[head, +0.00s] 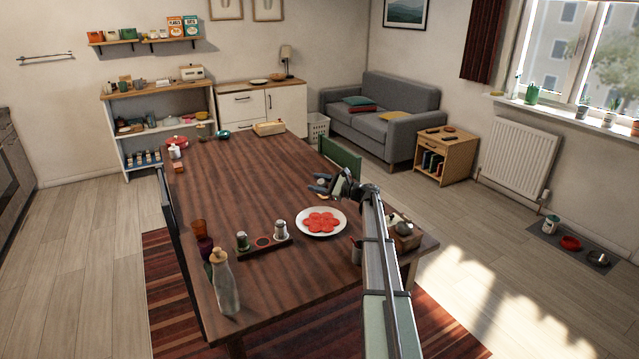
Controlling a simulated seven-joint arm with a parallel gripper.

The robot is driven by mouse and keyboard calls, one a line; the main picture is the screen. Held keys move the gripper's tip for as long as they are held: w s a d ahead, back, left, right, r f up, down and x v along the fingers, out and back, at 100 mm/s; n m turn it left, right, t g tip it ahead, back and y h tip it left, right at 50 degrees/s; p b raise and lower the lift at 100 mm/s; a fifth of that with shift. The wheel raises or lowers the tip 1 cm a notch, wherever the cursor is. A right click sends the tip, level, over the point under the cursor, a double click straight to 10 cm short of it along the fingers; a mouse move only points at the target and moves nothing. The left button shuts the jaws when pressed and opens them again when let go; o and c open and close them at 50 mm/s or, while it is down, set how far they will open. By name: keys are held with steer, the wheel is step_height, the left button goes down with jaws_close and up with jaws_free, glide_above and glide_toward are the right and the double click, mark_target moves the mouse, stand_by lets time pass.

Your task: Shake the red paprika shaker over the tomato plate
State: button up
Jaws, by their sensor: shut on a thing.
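The tomato plate (301,229) is white, with several red tomato slices (321,222) on it, near the front right of the dark wooden table. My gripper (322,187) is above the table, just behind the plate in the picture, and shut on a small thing. Only a small orange-tan bit shows below the fingers; I take it for the red paprika shaker, mostly hidden by the gripper. A dark shaker tray (263,248) left of the plate holds a green shaker (243,241) and a white shaker (281,230). Its middle place, marked red, is empty.
A glass bottle (225,285) and dark red glasses (204,243) stand at the table's front left. A cup (357,252) and a wooden caddy (407,239) stand right of the plate. The table's middle is clear. A green chair (341,156) stands at its right side.

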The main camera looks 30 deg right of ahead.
steer(key=n, duration=0.1)
steer(key=f+n, duration=0.1)
steer(key=n, duration=0.2)
steer(key=shift+w+d+f, duration=0.15)
steer(key=shift+d+f, duration=0.05)
steer(key=shift+f, duration=0.2)
steer(key=n, duration=0.1)
steer(key=f+n, duration=0.1)
steer(key=n, duration=0.1)
steer(key=shift+w+d+f+n, duration=0.15)
steer(key=shift+f+n, duration=0.1)
steer(key=shift+n, duration=0.15)
steer(key=shift+f+n, duration=0.65)
steer(key=shift+n, duration=0.7)
steer(key=shift+f+n, duration=0.65)
steer(key=shift+n, duration=0.65)
steer(key=shift+f+n, duration=0.65)
steer(key=shift+n, duration=0.7)
steer(key=shift+r, duration=0.1)
steer(key=shift+r, duration=1.3)
steer(key=shift+f, duration=1.45)
